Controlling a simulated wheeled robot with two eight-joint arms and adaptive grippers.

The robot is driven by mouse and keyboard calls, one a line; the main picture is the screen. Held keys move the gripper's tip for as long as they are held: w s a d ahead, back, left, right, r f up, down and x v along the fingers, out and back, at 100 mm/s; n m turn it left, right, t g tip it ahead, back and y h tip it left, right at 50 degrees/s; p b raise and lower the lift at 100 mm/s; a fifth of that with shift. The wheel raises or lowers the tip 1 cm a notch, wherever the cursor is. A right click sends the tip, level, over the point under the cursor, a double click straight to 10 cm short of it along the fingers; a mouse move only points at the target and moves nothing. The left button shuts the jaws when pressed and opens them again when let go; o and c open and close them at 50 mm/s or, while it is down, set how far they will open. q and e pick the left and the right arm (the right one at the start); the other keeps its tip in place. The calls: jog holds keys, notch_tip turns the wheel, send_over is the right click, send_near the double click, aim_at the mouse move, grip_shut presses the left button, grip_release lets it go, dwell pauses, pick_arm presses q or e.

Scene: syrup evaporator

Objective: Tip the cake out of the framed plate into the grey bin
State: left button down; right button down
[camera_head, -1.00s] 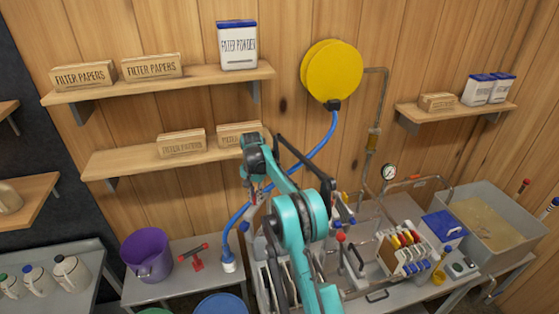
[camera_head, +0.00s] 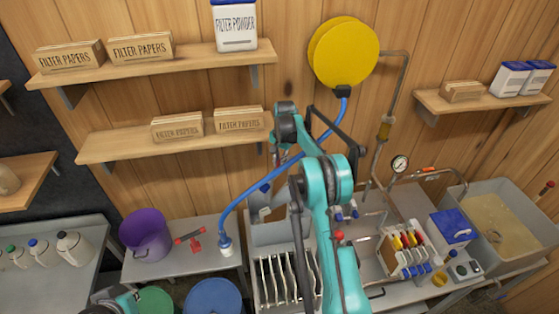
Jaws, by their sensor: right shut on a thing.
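My right arm rises from the bottom and bends at the top, with its right gripper (camera_head: 273,180) hanging down over the back of the grey press trough (camera_head: 258,235). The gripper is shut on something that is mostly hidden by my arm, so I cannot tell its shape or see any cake. Several pale upright plates (camera_head: 276,282) stand in the trough below. A grey tub (camera_head: 533,223) with tan contents stands at the far right; I cannot tell whether it is the grey bin. My left gripper's fingers are not in view; only part of my left arm shows at the bottom left.
A purple bucket (camera_head: 146,236) stands on the left bench by a red clamp (camera_head: 195,242). A green bin (camera_head: 156,301) and a blue bin (camera_head: 214,298) stand below. A blue hose (camera_head: 243,198) runs close to my right gripper. Shelves with filter papers (camera_head: 141,48) line the wall.

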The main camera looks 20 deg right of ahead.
jog(key=s+d+f+t+y+b, duration=0.4)
jog(key=s+f+t+b, duration=0.3)
jog(key=b, duration=0.6)
jog(key=shift+s+d+f+t+y, duration=0.2)
jog(key=shift+t+y, duration=0.3)
jog(key=shift+t, duration=0.4)
jog(key=shift+w, duration=0.1)
dwell(0.5)
